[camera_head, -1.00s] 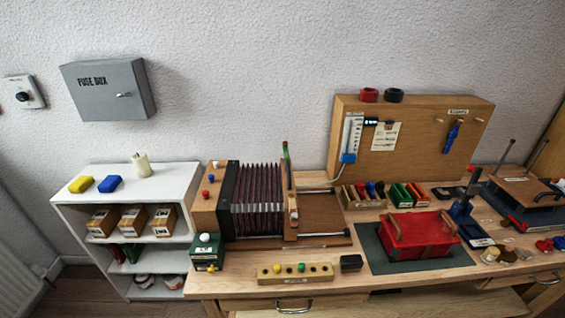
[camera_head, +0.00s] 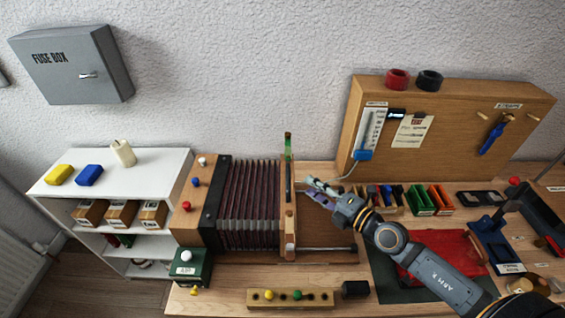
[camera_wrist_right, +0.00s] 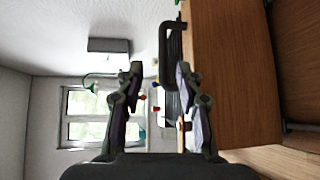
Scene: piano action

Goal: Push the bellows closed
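The bellows (camera_head: 250,205) lie on the bench in the head view, pleated dark red and black. They are spread open between a black-edged wooden box (camera_head: 193,222) on the left and an upright wooden end board (camera_head: 289,235) on the right. My right gripper (camera_head: 312,190) is just right of the end board, fingers pointing left towards it; contact cannot be told. In the right wrist view the gripper (camera_wrist_right: 158,85) is open, its fingers apart. A dark looped handle (camera_wrist_right: 163,45) shows by the right-hand finger, beside a brown wooden panel (camera_wrist_right: 230,70). My left gripper is out of view.
A tool board (camera_head: 460,125) stands behind on the right. A green box (camera_head: 190,268) and a peg block (camera_head: 262,299) are at the bench front. A white shelf (camera_head: 160,160) stands left.

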